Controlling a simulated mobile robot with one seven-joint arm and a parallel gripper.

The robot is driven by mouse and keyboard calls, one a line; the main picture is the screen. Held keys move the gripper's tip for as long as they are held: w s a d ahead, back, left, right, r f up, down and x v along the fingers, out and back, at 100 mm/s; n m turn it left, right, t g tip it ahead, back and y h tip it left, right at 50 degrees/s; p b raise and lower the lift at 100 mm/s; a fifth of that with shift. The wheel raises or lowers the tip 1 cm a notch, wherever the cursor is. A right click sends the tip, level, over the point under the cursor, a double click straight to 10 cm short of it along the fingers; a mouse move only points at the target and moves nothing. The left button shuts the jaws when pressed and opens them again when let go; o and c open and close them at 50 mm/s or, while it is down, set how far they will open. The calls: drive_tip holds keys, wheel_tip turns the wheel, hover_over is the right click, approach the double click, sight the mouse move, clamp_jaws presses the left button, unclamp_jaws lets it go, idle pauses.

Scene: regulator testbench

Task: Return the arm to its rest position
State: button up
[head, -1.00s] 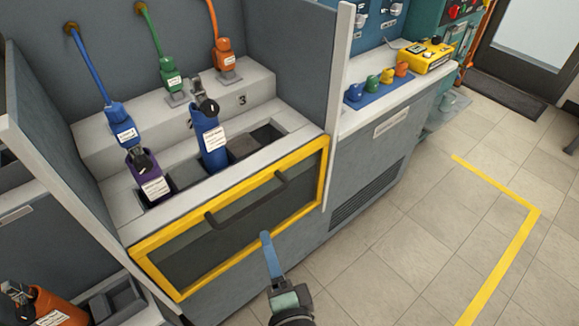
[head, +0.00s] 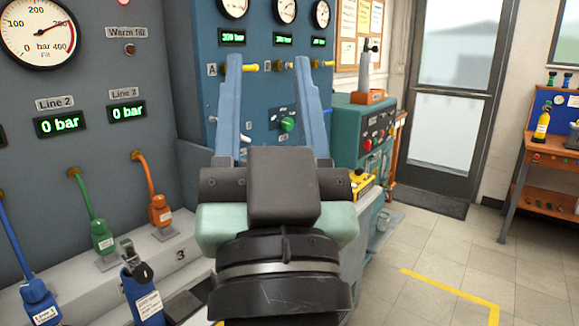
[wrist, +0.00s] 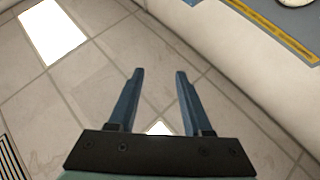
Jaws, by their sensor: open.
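My gripper (head: 272,75) is raised in the middle of the head view, its two blue fingers pointing up and spread apart. It is open with nothing between the fingers. In the wrist view my gripper (wrist: 158,75) also shows open and empty, with what looks like pale tiles and bright light patches beyond it. My arm's wrist hides part of the bench and test panel behind it.
A blue gauge panel (head: 190,60) stands behind the gripper. A blue cylinder (head: 145,300) and hoses in blue, green and orange (head: 159,210) are at the left. A teal cabinet (head: 362,120) stands right of the gripper. Tiled floor (head: 430,255) at the right is clear.

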drive_tip(key=s+r+t+h+p, duration=0.1)
drive_tip(key=s+r+p, duration=0.1)
drive_tip(key=r+p, duration=0.6)
drive_tip(key=s+d+r+h+p, duration=0.1)
drive_tip(key=s+r+p, duration=0.1)
drive_tip(key=r+p, duration=0.7)
wheel_tip(320, 180, up, 6)
drive_tip(key=shift+d+f+t, duration=0.15)
drive_tip(key=shift+d+t, duration=0.05)
drive_tip(key=shift+t, duration=0.2)
drive_tip(key=shift+f, duration=0.15)
